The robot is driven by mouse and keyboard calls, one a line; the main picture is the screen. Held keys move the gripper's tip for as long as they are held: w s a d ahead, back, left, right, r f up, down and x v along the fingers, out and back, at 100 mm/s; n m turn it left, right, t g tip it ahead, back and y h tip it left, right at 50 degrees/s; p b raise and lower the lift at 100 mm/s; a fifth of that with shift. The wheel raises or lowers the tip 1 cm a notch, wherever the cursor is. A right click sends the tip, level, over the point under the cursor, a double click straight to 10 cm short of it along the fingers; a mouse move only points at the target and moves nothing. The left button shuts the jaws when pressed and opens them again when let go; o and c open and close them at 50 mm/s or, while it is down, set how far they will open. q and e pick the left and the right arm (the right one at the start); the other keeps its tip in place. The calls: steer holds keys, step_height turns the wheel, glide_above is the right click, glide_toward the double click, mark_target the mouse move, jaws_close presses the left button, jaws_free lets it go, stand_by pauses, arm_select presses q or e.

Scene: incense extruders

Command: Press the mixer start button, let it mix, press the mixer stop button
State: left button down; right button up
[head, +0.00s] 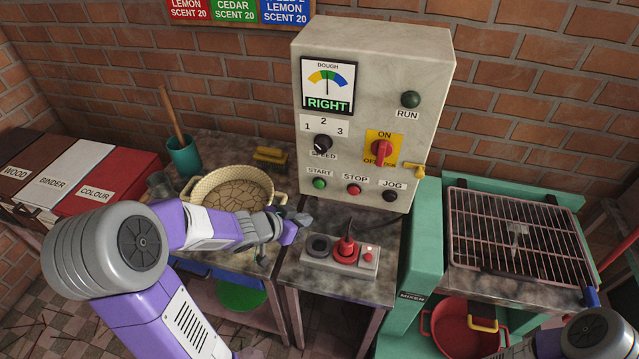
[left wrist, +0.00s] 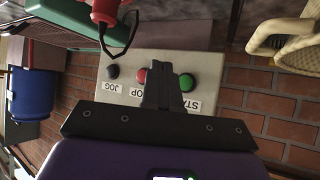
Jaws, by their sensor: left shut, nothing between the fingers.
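The mixer's control cabinet (head: 375,110) stands against the brick wall. Its green START button (head: 319,183), red STOP button (head: 354,189) and dark JOG button (head: 390,195) sit in a row low on its face. My left gripper (head: 303,218) is shut and empty, below and a little left of START in the head view. In the left wrist view its shut fingers (left wrist: 168,84) overlap the panel between the red STOP (left wrist: 141,76) and green START (left wrist: 186,82) buttons; contact cannot be told. The RUN lamp (head: 410,99) looks dark green. The dough gauge (head: 328,86) reads RIGHT. My right gripper is out of view.
A cream bowl (head: 229,189) stands left. A wire rack (head: 518,237) lies at right.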

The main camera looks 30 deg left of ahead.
mark_target(319, 184)
arm_select(q)
steer(key=w+a+p, duration=0.1)
steer(key=w+a, duration=0.1)
steer(key=w, duration=0.6)
steer(key=shift+w+p, duration=0.35)
stand_by(1.8)
steer(key=shift+w+a+p, duration=0.1)
steer(key=shift+w+p, duration=0.3)
steer(key=shift+p, duration=0.05)
